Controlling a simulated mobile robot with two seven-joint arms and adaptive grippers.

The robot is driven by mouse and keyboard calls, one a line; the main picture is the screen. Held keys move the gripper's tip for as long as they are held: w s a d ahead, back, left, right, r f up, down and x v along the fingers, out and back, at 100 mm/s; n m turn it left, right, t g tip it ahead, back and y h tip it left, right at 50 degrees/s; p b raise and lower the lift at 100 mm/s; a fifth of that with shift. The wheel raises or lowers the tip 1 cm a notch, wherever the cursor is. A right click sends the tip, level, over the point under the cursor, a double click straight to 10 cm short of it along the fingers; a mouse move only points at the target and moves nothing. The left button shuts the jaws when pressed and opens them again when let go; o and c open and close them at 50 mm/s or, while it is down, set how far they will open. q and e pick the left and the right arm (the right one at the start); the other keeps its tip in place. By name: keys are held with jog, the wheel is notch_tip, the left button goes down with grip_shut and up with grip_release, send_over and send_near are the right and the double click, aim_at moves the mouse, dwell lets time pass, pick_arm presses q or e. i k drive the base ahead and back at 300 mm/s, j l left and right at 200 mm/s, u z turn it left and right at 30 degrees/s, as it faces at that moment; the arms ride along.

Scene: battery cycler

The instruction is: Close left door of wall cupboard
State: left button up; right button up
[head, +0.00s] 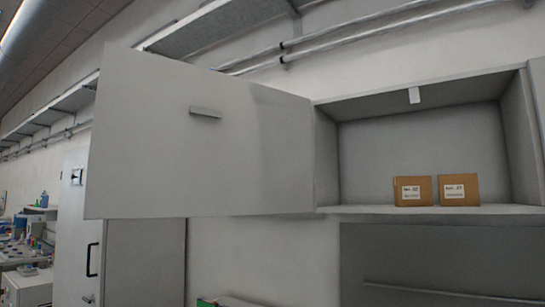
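The left door (190,150) of the wall cupboard is a grey panel that stands wide open, swung out to the left of the cupboard opening. Its small bar handle (205,112) is near the door's upper middle. The wall cupboard (420,140) is open beside it, and its back wall and shelf floor show. Two brown labelled boxes, a left one (413,191) and a right one (459,190), stand inside on the cupboard floor. Neither of my grippers shows in the head view.
Below the cupboard is a dark grey panel (440,262) with a horizontal rail. A tall light cabinet (72,235) with a black handle stands at the left, partly behind the door. Pipes (350,30) run along the wall above. A cluttered bench (22,245) is at far left.

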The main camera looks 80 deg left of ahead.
aim_at(149, 157)
jog(key=k+j, duration=0.15)
jog(key=j, duration=0.2)
jog(key=k+j+u, duration=0.1)
jog(key=j, duration=0.25)
jog(key=k+j+u, duration=0.1)
jog(key=k+j, duration=0.3)
jog(key=j, duration=0.35)
jog(key=k+j+u, duration=0.1)
jog(key=j, duration=0.25)
jog(key=k+j, duration=0.2)
jog(key=j, duration=0.2)
jog(key=k+j+u, duration=0.1)
jog(key=j, duration=0.3)
jog(key=k+j+u, duration=0.1)
jog(key=j, duration=0.3)
jog(key=k, duration=0.05)
